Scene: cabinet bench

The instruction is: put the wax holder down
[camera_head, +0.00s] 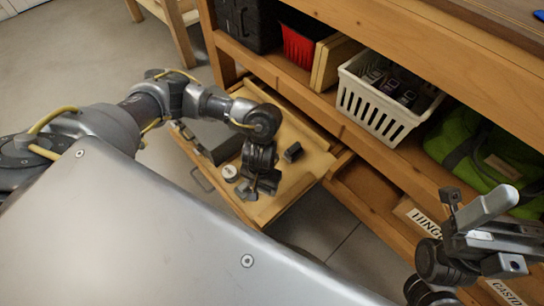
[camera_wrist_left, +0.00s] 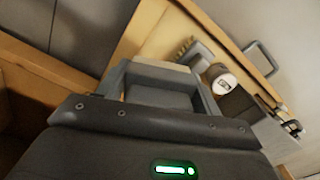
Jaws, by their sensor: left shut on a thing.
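My left gripper (camera_head: 262,186) is low over the pulled-out drawer (camera_head: 312,163), its fingers pointing down. In the left wrist view the fingers (camera_wrist_left: 162,80) are shut on a small block with a pale beige strip (camera_wrist_left: 160,67), which I take to be the wax holder. Its lower part is hidden between the fingers. I cannot tell whether it touches the drawer floor. My right gripper (camera_head: 488,236) is at the lower right, away from the drawer; its jaw state is unclear.
In the drawer, a round white-topped tin (camera_head: 230,173) is close left of the left gripper, and a dark block (camera_head: 293,152) lies to its right. A white basket (camera_head: 382,98) and green bag (camera_head: 480,150) stand on the shelf.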

